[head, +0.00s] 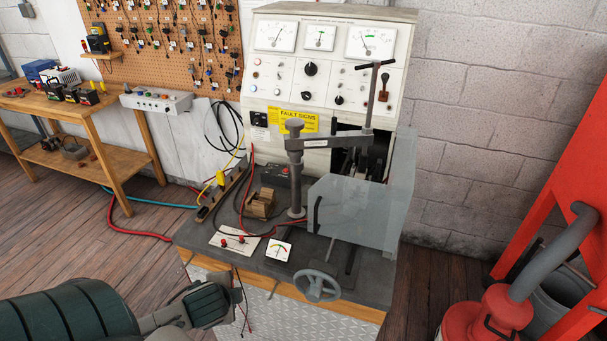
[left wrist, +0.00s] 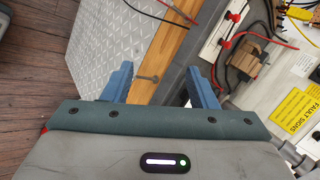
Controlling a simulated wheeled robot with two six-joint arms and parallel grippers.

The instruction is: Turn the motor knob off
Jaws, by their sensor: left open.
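The test bench's cream control panel (head: 275,77) stands at the back, with a large black knob (head: 310,69) at its upper middle. A smaller black knob (head: 306,96) sits below it, and another black knob (head: 339,100) is to the right. The labels are too small to read, so I cannot tell which is the motor knob. My left gripper (head: 238,297) is low at the bench's front left corner, well away from the panel. In the left wrist view its blue fingers (left wrist: 160,70) are apart and empty, with the bench's wooden edge beyond. My right gripper is not in view.
A clamp column (head: 296,170) and a clear guard (head: 352,210) stand before the panel. A handwheel (head: 317,286) sticks out at the front. Cables and a small meter (head: 278,250) lie on the bench top. A red machine (head: 490,318) stands at right.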

